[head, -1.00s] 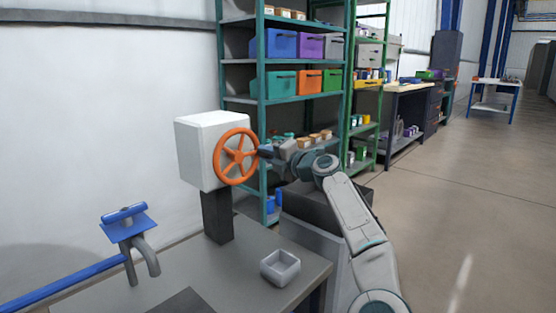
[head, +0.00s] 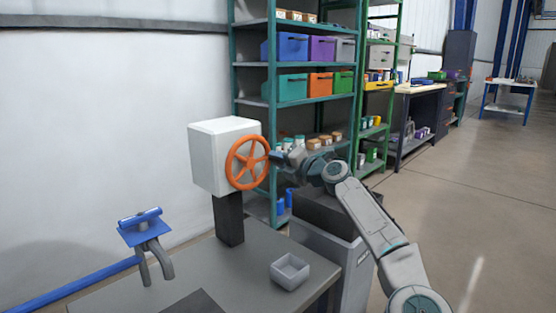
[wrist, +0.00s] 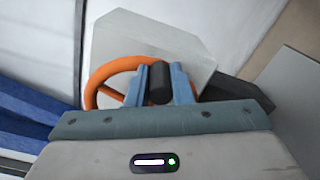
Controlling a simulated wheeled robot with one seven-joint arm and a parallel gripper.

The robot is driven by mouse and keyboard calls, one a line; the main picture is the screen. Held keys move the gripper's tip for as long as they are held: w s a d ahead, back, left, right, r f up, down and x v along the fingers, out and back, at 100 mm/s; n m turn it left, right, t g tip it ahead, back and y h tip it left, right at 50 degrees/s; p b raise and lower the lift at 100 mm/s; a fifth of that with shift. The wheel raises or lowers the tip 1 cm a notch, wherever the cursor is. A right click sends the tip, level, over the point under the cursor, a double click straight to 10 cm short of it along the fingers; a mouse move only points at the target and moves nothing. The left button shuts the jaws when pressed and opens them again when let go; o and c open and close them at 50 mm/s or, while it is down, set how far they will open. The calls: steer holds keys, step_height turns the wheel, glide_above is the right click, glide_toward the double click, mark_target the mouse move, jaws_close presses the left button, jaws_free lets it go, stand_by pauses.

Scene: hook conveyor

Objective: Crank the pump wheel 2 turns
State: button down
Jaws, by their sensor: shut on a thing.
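The orange pump wheel (head: 247,162) is a spoked ring on the side of a white box (head: 218,150) on a dark post. My gripper (head: 274,157) is at the wheel's right rim. In the wrist view the gripper (wrist: 159,85) has its two blue fingers on either side of a dark cylindrical crank handle (wrist: 159,83), shut on it. The orange wheel (wrist: 100,85) shows behind the fingers, partly hidden by them and by the gripper body.
The post stands on a grey table (head: 235,268) with a small open grey tray (head: 290,271). A blue spout-like fixture (head: 142,227) with a blue pipe is at the left. A shelf (head: 296,62) with coloured bins stands behind. Open floor lies to the right.

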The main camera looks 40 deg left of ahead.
steer(key=shift+s+a+f, duration=0.1)
steer(key=shift+a+f, duration=0.05)
steer(key=shift+f, duration=0.1)
stand_by(0.7)
steer(key=c, duration=1.3)
jaws_free()
steer(key=shift+r, duration=0.1)
